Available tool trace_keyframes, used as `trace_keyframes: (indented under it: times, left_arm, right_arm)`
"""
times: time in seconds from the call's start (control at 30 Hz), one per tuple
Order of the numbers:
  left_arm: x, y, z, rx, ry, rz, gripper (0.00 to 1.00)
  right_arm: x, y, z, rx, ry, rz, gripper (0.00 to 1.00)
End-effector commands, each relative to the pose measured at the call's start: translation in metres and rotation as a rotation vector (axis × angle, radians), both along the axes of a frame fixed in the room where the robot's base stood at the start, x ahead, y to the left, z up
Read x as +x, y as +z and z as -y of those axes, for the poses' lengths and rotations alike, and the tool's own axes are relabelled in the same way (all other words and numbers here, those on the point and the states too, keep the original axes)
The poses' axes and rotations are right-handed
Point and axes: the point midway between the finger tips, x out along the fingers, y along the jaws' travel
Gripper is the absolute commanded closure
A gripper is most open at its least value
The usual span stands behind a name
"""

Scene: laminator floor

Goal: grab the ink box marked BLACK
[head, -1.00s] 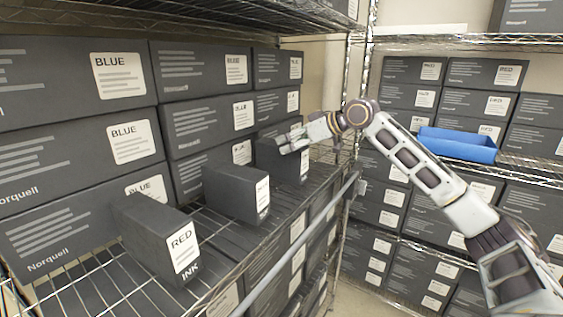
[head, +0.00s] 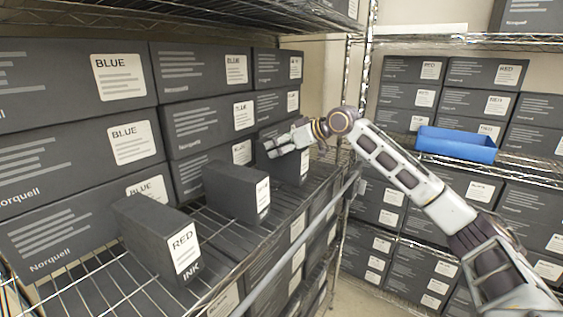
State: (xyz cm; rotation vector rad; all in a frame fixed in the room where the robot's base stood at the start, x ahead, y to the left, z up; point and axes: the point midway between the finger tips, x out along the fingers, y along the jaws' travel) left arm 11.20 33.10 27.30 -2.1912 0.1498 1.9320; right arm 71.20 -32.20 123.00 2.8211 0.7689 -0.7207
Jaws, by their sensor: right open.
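Three small dark ink boxes stand in a row on the wire shelf (head: 97,290) at the left. The nearest ink box (head: 148,242) has a white label reading RED. The middle ink box (head: 231,190) has a white label too small to read. The farthest ink box (head: 290,167) also has a label I cannot read, and my right gripper partly covers it. My right gripper (head: 270,148) is open, with its fingers at the top of this farthest box. I cannot tell whether they touch it. My left gripper is out of view.
Large dark cartons, several marked BLUE (head: 129,142), are stacked behind the small boxes. A shelf pole (head: 290,247) runs along the front edge. A blue tray (head: 456,144) sits on the right rack among more cartons. Another wire shelf hangs above.

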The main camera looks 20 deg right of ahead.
Motion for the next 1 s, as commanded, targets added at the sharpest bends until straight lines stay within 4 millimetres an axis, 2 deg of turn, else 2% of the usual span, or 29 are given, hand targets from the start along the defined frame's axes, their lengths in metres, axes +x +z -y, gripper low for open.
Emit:
trace_keyframes:
  times: [0.07, 0.63, 1.0]
  left_arm:
    - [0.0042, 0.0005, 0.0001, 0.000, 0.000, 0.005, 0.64]
    - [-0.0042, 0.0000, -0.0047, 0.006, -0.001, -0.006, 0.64]
    - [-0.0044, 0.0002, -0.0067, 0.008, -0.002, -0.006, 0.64]
  right_arm:
    - [-0.0001, 0.0000, 0.0001, 0.000, 0.000, 0.000, 0.26]
    - [-0.0003, -0.0017, -0.0007, 0.001, 0.001, -0.004, 0.99]
    - [-0.0002, -0.0002, -0.0012, 0.002, 0.001, -0.004, 1.00]
